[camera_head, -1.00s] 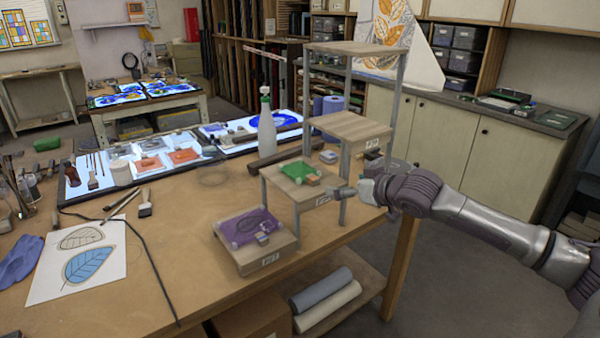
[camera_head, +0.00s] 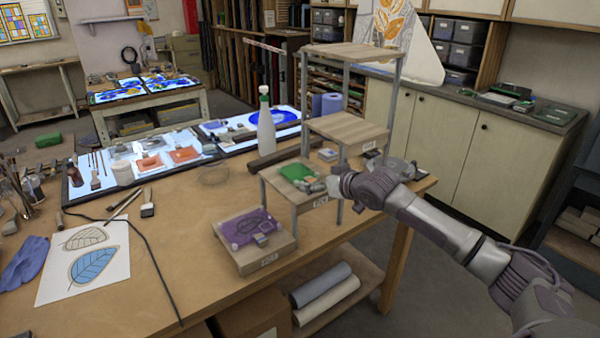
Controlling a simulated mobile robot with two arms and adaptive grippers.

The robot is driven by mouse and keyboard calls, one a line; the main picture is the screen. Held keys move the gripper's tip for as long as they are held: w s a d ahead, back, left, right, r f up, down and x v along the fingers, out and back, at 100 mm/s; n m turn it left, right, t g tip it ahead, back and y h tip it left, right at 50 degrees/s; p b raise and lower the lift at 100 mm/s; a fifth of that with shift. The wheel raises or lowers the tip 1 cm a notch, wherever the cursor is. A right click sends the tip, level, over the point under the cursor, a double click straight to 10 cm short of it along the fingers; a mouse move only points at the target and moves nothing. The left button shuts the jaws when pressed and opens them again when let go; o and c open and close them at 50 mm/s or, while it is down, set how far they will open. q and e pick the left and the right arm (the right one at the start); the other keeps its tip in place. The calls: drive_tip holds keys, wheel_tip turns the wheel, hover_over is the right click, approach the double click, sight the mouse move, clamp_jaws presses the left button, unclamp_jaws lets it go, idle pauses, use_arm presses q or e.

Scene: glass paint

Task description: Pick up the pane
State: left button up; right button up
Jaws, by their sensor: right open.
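A green pane (camera_head: 294,171) lies flat on top of a small wooden stand (camera_head: 272,180). A purple pane (camera_head: 240,230) lies on the lowest wooden block (camera_head: 268,255), with a dark cord-like shape and a small greyish piece on it. My right gripper (camera_head: 331,184) reaches in from the right and is open, at the right side of the green pane's stand. Its fingers are small and partly merge with small pieces beside the green pane. I cannot tell whether it touches them. My left gripper is not in view.
Taller stepped shelves (camera_head: 347,127) rise behind the gripper, their posts close to it. A leaf drawing (camera_head: 88,262) lies at left. The table front between drawing and purple pane is mostly clear.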

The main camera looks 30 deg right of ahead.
sight(308, 178)
drive_tip(key=p+x, duration=0.2)
drive_tip(key=x, duration=0.2)
drive_tip(key=shift+w+d+r, duration=0.1)
drive_tip(key=shift+d, duration=0.05)
drive_tip(key=shift+w+f, duration=0.25)
drive_tip(key=shift+w, duration=0.05)
drive_tip(key=shift+s, duration=0.1)
drive_tip(key=c, duration=1)
wheel_tip(308, 178, up, 9)
drive_tip(key=b, duration=0.3)
drive_tip(key=shift+r, duration=0.55)
